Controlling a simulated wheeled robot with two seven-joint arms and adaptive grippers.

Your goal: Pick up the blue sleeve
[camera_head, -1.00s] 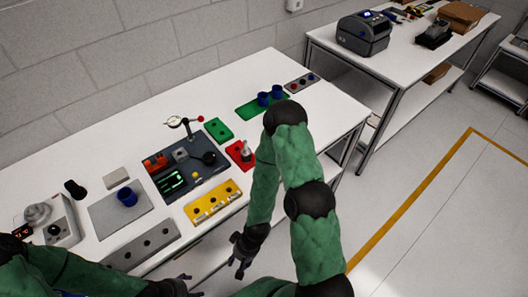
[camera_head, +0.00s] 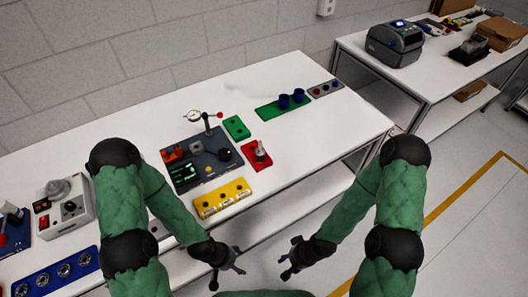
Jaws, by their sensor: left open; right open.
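Two blue sleeves stand upright side by side, the left one (camera_head: 284,102) and the right one (camera_head: 299,96). They are on a green plate (camera_head: 266,113) toward the back right of the white table. My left gripper (camera_head: 230,277) is open and empty, in front of the table's front edge. My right gripper (camera_head: 287,258) is open and empty, also in front of that edge. Both are well apart from the sleeves. The area behind my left arm is hidden.
A dark panel (camera_head: 213,158) with a dial gauge, a yellow block (camera_head: 222,198), a red plate (camera_head: 256,156) and a small green plate (camera_head: 237,127) occupy mid-table. A blue rack (camera_head: 55,276) and grey device (camera_head: 72,211) are at left. The table's right end is clear.

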